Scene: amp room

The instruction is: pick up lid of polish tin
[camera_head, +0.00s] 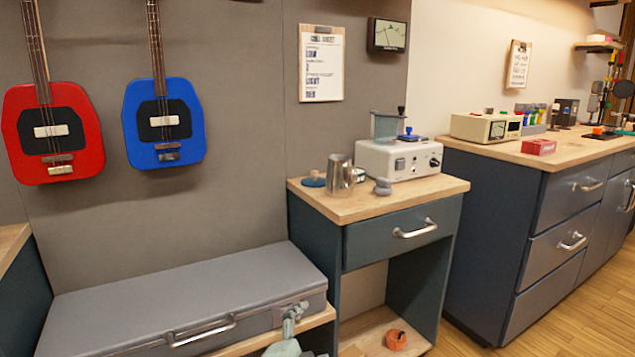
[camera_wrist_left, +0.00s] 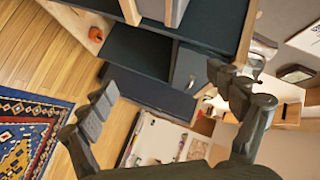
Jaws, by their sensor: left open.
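A flat blue disc with a pale wooden knob (camera_head: 313,180) lies at the left back of the small cabinet's top; it looks like a lid, but I cannot tell for sure that it is the polish tin's. A small round dark item (camera_head: 361,174), perhaps a tin, sits behind the metal mug (camera_head: 340,174) and is partly hidden. My left gripper (camera_head: 294,318) is low at the bottom of the head view, in front of the grey case and below the cabinet top, away from the disc. In the left wrist view its fingers (camera_wrist_left: 162,80) are spread and empty. My right gripper is out of view.
A white device (camera_head: 398,159) and a small grey knobbed item (camera_head: 383,187) share the cabinet top (camera_head: 420,193). A grey case (camera_head: 190,300) lies on the lower bench at left. An orange item (camera_head: 396,340) is on the low shelf. A patterned rug (camera_wrist_left: 35,140) covers the floor.

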